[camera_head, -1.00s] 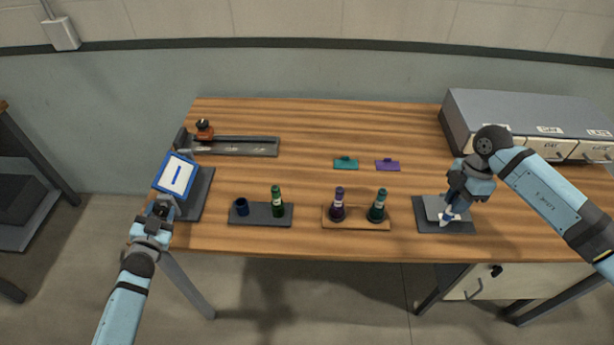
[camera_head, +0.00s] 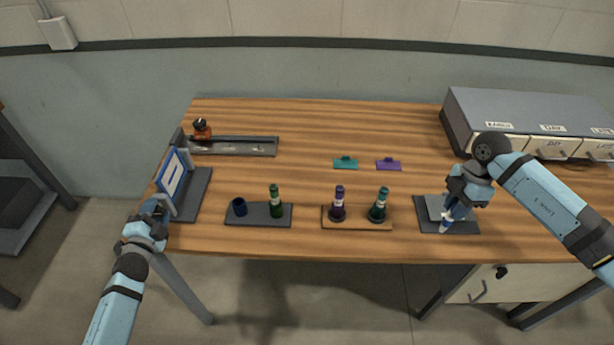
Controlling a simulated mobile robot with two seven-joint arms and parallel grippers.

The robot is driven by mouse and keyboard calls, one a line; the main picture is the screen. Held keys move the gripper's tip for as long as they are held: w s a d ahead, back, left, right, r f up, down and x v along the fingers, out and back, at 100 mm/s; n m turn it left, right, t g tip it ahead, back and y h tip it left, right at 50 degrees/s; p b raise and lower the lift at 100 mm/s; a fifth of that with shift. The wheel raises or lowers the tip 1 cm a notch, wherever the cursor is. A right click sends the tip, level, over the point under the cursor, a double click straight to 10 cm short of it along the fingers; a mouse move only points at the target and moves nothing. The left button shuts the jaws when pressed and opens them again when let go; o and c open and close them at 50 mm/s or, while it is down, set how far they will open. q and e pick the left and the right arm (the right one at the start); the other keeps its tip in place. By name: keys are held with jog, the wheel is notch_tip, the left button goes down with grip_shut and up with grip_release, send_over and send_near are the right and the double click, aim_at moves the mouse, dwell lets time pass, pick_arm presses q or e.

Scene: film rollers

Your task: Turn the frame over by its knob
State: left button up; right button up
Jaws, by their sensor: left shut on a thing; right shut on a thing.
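The frame (camera_head: 172,183) is a blue-bordered panel with a white face and a blue bar. It stands tilted steeply upright at the left edge of the table, above a dark base plate (camera_head: 195,200). My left gripper (camera_head: 160,208) is at the frame's lower near edge, shut on what appears to be its knob, which the fingers hide. My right gripper (camera_head: 453,206) points down over a dark pad with a grey block (camera_head: 436,203) at the right. It is shut on a small white and blue thing (camera_head: 446,222).
A grey rail (camera_head: 240,146) with an orange-brown piece (camera_head: 202,130) lies behind the frame. Bottles stand on a dark tray (camera_head: 260,220) and a wooden tray (camera_head: 357,224). Teal (camera_head: 345,163) and purple (camera_head: 388,164) clips lie mid-table. A labelled drawer cabinet (camera_head: 530,120) stands at the back right.

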pick_arm(q)
jog(key=shift+m, duration=0.5)
pick_arm(e)
jog(key=shift+f, duration=0.2)
pick_arm(q)
jog(key=o, duration=0.9)
jog(key=shift+s, duration=0.1)
pick_arm(e)
jog(key=shift+f+b, duration=0.7)
jog(key=shift+b, duration=0.15)
pick_arm(q)
jog(key=s, duration=0.8)
jog(key=s+a, duration=0.1)
jog(key=s, duration=0.2)
jog(key=shift+s, duration=0.4)
